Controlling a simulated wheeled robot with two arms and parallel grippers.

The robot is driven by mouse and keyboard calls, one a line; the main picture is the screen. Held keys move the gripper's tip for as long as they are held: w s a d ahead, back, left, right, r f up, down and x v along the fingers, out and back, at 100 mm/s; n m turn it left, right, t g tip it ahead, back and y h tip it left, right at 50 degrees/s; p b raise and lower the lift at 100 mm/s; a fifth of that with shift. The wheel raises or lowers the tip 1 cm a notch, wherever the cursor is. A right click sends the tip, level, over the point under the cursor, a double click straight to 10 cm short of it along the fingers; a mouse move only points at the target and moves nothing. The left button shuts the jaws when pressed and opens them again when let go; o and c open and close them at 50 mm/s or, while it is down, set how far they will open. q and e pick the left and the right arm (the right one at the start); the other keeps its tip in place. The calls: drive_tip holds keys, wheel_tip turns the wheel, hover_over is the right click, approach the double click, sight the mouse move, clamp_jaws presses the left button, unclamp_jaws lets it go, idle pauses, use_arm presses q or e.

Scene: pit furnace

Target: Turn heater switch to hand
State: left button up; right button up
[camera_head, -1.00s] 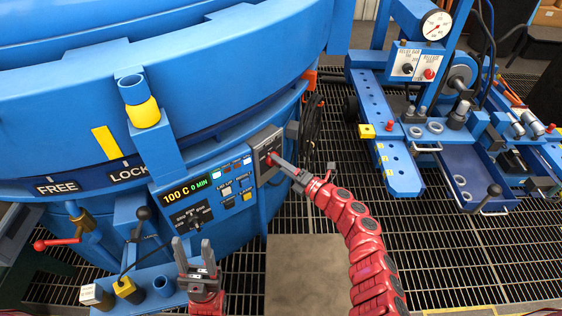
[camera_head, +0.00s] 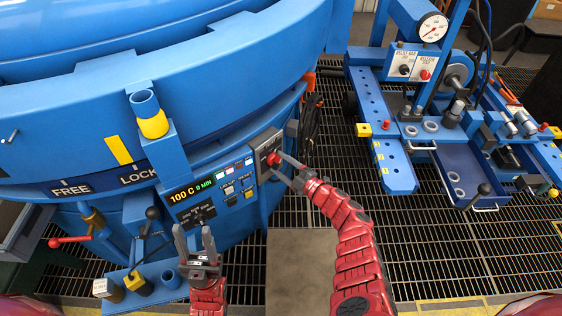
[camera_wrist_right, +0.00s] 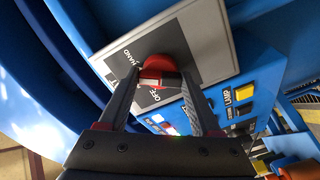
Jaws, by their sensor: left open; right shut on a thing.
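The heater switch is a red round knob (camera_wrist_right: 166,69) on a grey plate (camera_wrist_right: 215,40) marked OFF and HAND in the right wrist view. In the head view the knob (camera_head: 273,159) sits at the right end of the control panel (camera_head: 215,190) on the blue furnace. My right gripper (camera_head: 283,170) is at the knob, with its two fingers on either side of it, shut on it. Its fingers also show in the right wrist view (camera_wrist_right: 158,85). The pointer's exact setting is hard to tell. My left gripper (camera_head: 195,243) is open and empty, below the panel.
The panel's display (camera_head: 192,190) reads 100 C 0 MIN, with several buttons beside it. A blue trolley with a gauge (camera_head: 433,28) stands at the right. A red-handled valve (camera_head: 70,240) and a blue shelf are at the lower left. The grated floor is open between furnace and trolley.

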drive_tip(key=m, duration=0.2)
drive_tip(key=shift+m+p, duration=0.3)
drive_tip(key=shift+p, duration=0.1)
drive_tip(key=shift+m, duration=0.3)
drive_tip(key=shift+f, duration=0.15)
drive_tip(key=o, duration=1.4)
